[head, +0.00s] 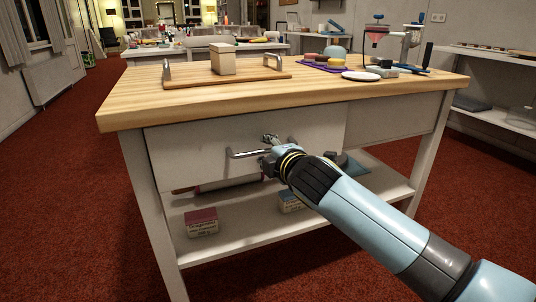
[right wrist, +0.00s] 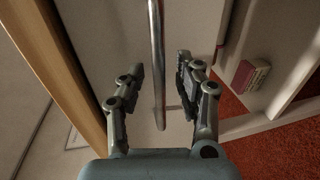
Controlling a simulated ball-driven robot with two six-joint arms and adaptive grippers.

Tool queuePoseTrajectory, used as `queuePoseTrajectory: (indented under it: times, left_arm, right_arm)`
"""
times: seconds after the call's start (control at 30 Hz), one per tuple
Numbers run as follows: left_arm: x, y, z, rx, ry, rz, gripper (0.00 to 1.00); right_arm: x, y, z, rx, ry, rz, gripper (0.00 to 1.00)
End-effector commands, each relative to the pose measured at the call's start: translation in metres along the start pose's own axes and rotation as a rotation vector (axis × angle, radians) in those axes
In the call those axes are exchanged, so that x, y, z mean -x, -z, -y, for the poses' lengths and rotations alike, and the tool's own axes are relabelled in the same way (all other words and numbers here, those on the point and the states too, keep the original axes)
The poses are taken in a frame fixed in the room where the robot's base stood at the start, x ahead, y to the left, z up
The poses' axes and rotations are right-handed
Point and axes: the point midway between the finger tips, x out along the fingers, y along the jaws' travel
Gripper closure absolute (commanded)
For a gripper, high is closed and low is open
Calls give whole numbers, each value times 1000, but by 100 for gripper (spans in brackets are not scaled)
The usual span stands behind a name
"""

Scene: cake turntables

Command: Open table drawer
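The table (head: 270,95) has a wooden top and a white drawer (head: 195,148) in its front. The drawer front looks flush with the frame. Its metal bar handle (head: 243,153) sticks out from the front. My right gripper (head: 271,142) is at the right part of the handle and hides some of it. In the right wrist view, the fingers of my right gripper (right wrist: 160,68) are open. The handle bar (right wrist: 157,50) runs between them, with a visible gap to each finger. My left gripper is not in view.
A wooden tray (head: 180,82) with a pale box (head: 222,60) stands on the table top, with a white plate (head: 361,76) to its right. Below the drawer, a shelf (head: 250,232) holds small boxes (head: 202,222). Red carpet (head: 75,200) is clear at the left.

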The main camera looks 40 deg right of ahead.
Motion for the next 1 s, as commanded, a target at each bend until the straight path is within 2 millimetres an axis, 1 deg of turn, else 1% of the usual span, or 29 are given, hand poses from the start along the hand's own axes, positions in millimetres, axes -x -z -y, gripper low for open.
queuePoseTrajectory:
  times: [0.23,0.27,0.5,0.53,1.0]
  left_arm:
    - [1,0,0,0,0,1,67]
    - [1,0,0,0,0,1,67]
    - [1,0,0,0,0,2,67]
    - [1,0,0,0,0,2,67]
    - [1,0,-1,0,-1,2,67]
  right_arm:
    - [-1,0,0,0,0,0,66]
    - [-1,0,0,0,0,0,67]
    - [-1,0,0,0,0,0,98]
    - [-1,0,0,0,0,0,100]
    - [-1,0,0,0,1,0,100]
